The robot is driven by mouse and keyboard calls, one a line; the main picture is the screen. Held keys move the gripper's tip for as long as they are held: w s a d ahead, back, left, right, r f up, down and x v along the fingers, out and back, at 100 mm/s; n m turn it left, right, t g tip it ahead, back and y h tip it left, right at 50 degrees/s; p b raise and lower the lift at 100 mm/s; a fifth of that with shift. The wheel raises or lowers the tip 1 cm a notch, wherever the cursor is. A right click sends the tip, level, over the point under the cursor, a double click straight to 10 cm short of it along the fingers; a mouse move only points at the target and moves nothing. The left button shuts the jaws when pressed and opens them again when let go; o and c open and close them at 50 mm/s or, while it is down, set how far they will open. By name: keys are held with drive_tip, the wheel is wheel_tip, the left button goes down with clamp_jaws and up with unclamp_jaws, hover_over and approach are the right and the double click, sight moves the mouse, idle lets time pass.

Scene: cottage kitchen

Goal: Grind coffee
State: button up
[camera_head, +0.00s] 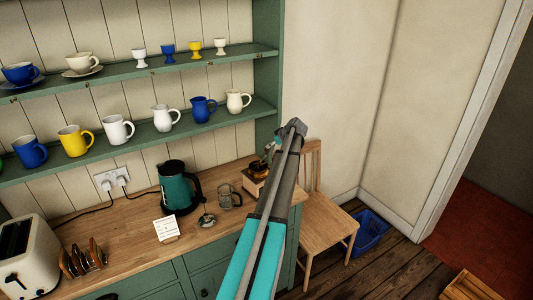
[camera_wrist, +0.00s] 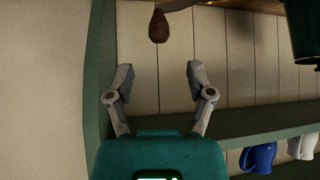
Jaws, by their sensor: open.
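A coffee grinder with a wooden box base (camera_head: 256,186) and a brass-coloured top stands at the right end of the counter in the head view, partly hidden by my arm. In the wrist view, which looks upside down, its brown wooden crank knob (camera_wrist: 159,27) hangs from a dark crank arm at the top edge. My gripper (camera_wrist: 159,69) is open and empty, its two fingers spread either side of the line to the knob. The knob lies beyond the fingertips, not between them. In the head view my arm largely hides the gripper.
A teal kettle (camera_head: 180,188), a glass press (camera_head: 229,197), a metal lid piece (camera_head: 207,220) and a white card (camera_head: 166,230) stand left of the grinder. Shelves with jugs (camera_head: 203,109) rise behind. A wooden chair (camera_head: 325,226) stands to the right.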

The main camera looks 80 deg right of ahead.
drive_tip(key=shift+b+x, duration=2.05)
drive_tip(key=shift+x, duration=1.25)
clamp_jaws()
drive_tip(key=shift+d, duration=0.15)
drive_tip(key=shift+w+a, duration=0.15)
drive_tip(key=shift+a, duration=0.05)
